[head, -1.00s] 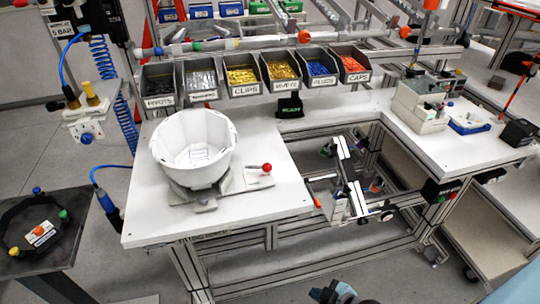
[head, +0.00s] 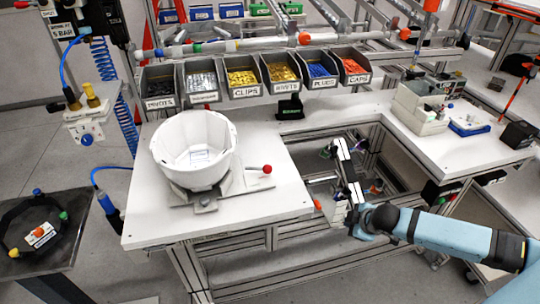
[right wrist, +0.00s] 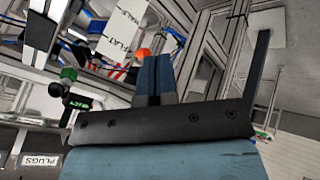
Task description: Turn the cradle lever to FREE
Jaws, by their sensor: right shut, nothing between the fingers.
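The cradle lever (head: 266,169) is a short rod with a red ball knob, pointing right from the cradle's grey base plate (head: 235,185) on the white bench. Any lettering beside it is too small to read. A white helmet shell (head: 195,150) sits open side up on the cradle and hides part of it. My right gripper (head: 361,229) is right of the lever and nearer the camera, beyond the bench top's right edge, well apart from the lever. Its dark blue fingers (right wrist: 156,75) are together and empty in the right wrist view. My left gripper is not in view.
Labelled bins (head: 243,78) of small parts line the back of the bench (head: 150,225). A black block (head: 290,107) stands before them. Between my right gripper and the bench stands a black-and-white framework (head: 350,175). The bench top right of the lever is clear.

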